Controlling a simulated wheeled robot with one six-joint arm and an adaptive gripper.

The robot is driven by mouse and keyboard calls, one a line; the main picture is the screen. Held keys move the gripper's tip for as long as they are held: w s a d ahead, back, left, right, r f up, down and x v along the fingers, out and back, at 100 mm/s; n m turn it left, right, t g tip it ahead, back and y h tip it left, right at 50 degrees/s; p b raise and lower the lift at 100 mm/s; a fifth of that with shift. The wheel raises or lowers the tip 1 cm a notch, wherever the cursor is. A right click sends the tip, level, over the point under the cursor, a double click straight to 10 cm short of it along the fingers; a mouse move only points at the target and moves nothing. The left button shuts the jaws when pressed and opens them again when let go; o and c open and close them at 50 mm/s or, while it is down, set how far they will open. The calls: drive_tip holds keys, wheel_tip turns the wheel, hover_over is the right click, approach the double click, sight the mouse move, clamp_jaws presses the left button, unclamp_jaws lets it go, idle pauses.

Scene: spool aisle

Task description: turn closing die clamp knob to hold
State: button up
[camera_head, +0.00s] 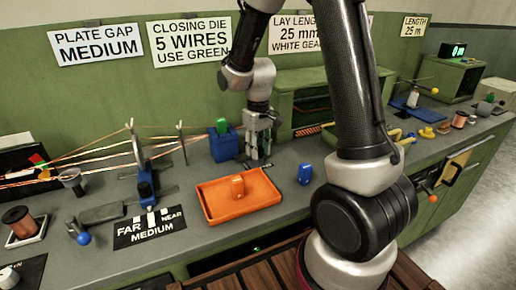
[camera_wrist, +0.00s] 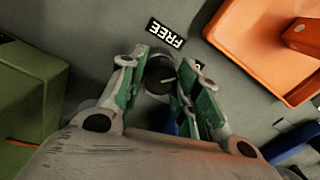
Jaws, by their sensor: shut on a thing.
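The clamp knob (camera_wrist: 158,74) is a dark round knob with a light pointer line, standing on the grey bench in the wrist view. My gripper (camera_wrist: 170,76) is shut on it, with one green-padded finger on each side. A black label reading FREE (camera_wrist: 167,32) lies beside the knob. A second small label (camera_wrist: 199,64) is mostly hidden by the right finger. In the head view, my gripper (camera_head: 259,148) points down at the bench beside a blue block holder (camera_head: 224,148) with a green block (camera_head: 221,126) on it. The knob is hidden there.
An orange tray (camera_head: 212,207) with an orange block (camera_head: 238,187) lies in front of my gripper. Wires (camera_head: 95,157) run to the left of the blue holder. A green cabinet (camera_head: 300,102) stands behind.

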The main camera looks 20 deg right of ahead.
drive_tip(key=m, duration=0.4)
drive_tip(key=shift+m, duration=0.3)
drive_tip(key=shift+w+m, duration=0.1)
drive_tip(key=shift+m, duration=2.4)
drive_tip(key=o, duration=1.1)
drive_tip(key=shift+c, duration=0.2)
drive_tip(key=shift+r, duration=0.1)
wheel_tip(320, 180, up, 12)
